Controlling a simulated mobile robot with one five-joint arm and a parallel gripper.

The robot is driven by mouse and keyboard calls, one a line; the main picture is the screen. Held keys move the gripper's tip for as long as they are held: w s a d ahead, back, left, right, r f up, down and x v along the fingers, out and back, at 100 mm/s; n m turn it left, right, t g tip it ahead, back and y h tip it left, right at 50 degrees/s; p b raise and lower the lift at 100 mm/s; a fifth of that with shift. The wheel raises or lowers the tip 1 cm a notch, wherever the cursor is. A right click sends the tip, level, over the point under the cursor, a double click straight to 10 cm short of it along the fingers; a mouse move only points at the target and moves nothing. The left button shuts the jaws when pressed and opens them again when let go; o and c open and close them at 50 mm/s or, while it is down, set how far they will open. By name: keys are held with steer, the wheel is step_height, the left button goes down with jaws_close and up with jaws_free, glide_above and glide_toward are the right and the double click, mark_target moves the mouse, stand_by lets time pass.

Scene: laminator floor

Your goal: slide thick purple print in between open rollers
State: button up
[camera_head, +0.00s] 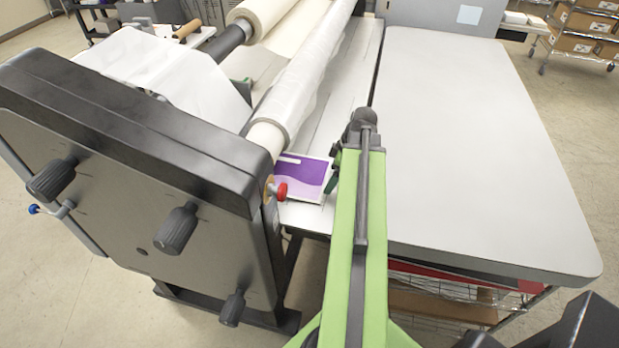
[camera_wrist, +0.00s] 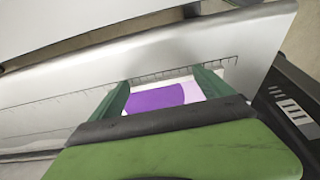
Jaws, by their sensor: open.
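The purple and white print (camera_head: 303,176) lies flat on the laminator's grey feed bed (camera_head: 341,93), near its front end and beside the roller. My green arm reaches over the bed from below. In the wrist view the print (camera_wrist: 156,96) shows between the two green fingers of my gripper (camera_wrist: 163,86). The gripper is open, with the fingers apart on either side of the print; I cannot tell whether they touch it. The film-wrapped roller (camera_head: 294,80) runs along the bed just left of the print. The gap under the roller is hidden.
The black laminator end housing (camera_head: 135,135) with several knobs stands at the left. A red-tipped lever (camera_head: 281,191) sticks out close to the print. A wide, bare grey table (camera_head: 460,150) is at the right. Shelves with boxes (camera_head: 590,22) stand at the far right.

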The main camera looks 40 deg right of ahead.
steer(key=p+v, duration=0.6)
steer(key=shift+s+d+r, duration=0.1)
steer(key=shift+s+r, duration=0.05)
stand_by(0.3)
stand_by(0.4)
